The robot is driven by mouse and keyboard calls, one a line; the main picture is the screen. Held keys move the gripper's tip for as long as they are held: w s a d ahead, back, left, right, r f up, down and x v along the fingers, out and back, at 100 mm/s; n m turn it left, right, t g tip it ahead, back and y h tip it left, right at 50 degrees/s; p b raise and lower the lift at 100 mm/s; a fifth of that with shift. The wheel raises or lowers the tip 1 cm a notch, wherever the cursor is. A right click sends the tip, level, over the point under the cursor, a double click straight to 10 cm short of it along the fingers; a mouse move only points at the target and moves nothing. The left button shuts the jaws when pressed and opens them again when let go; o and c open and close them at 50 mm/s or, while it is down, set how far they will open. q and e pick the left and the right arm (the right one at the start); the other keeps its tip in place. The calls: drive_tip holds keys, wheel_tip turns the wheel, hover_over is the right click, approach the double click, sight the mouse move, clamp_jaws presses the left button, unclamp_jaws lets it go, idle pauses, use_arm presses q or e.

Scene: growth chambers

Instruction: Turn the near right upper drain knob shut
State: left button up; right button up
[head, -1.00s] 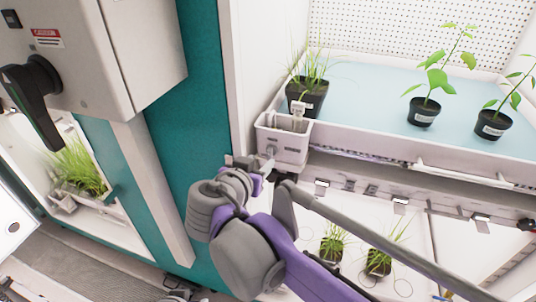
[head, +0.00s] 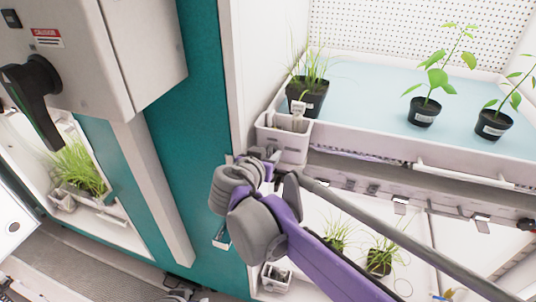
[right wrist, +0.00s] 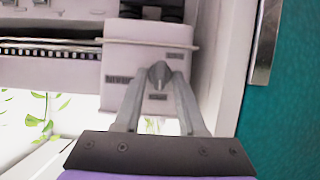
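The near right upper drain knob (right wrist: 159,72) is a small grey knob on the front of a white drain box, seen in the right wrist view. The drain box (head: 285,136) hangs at the near left corner of the upper tray in the head view; it also shows in the right wrist view (right wrist: 122,62). My right gripper (head: 264,154) is at the box front and hides the knob in the head view. In the right wrist view its fingers (right wrist: 160,82) stand on either side of the knob; any contact is unclear. My left gripper is not in view.
The upper tray (head: 385,143) holds several potted plants. A teal wall (head: 190,130) and a grey switch cabinet (head: 135,50) with a black handle (head: 35,95) stand left. Below is a lower shelf with potted grass (head: 380,258) and another drain box (head: 276,278).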

clamp_jaws()
drive_tip(key=shift+a+n+h, duration=0.1)
drive_tip(key=shift+n+h, duration=0.2)
drive_tip(key=shift+n, duration=0.2)
drive_tip(key=shift+w+a+f+n+t+h, duration=0.1)
drive_tip(key=shift+f+n+t+h, duration=0.1)
drive_tip(key=shift+n+h, duration=1.4)
drive_tip(key=shift+a+f+n+t+h, duration=0.15)
drive_tip(key=shift+n+h, duration=0.5)
drive_tip(key=shift+n, duration=1.9)
drive_tip(key=shift+w+a+f+n+t+h, duration=0.1)
drive_tip(key=shift+f+n+t+h, duration=0.1)
drive_tip(key=shift+n+h, duration=1.4)
drive_tip(key=shift+n+y+b, duration=0.3)
drive_tip(key=shift+n+y, duration=0.05)
drive_tip(key=shift+n, duration=0.2)
